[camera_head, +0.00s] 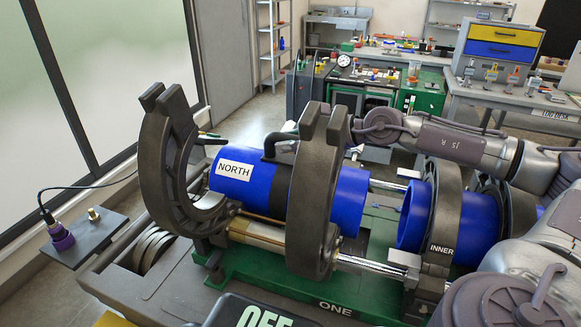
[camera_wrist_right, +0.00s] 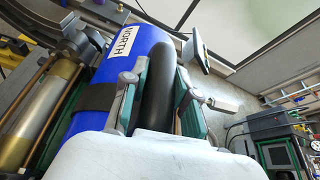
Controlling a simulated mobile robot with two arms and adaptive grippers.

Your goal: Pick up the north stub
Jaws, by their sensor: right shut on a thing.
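The north stub (camera_head: 262,182) is a blue pipe with a white NORTH label and a black handle (camera_head: 276,142) on top. It lies level in the cart, between and within the open dark clamp rings. In the right wrist view the stub (camera_wrist_right: 118,65) fills the left middle. My right gripper (camera_wrist_right: 157,88) has its two fingers on either side of the black handle (camera_wrist_right: 158,100) and is shut on it. In the head view its arm comes in from the right, and the fingers are largely hidden behind a clamp ring. My left gripper is not in view.
An open clamp ring (camera_head: 165,165) stands at the left and another (camera_head: 312,200) crosses the stub. A second blue pipe (camera_head: 414,215) sits right, in a closed INNER clamp (camera_head: 441,225), with a gap between the pipes. A side shelf (camera_head: 85,240) holds a purple-collared plug.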

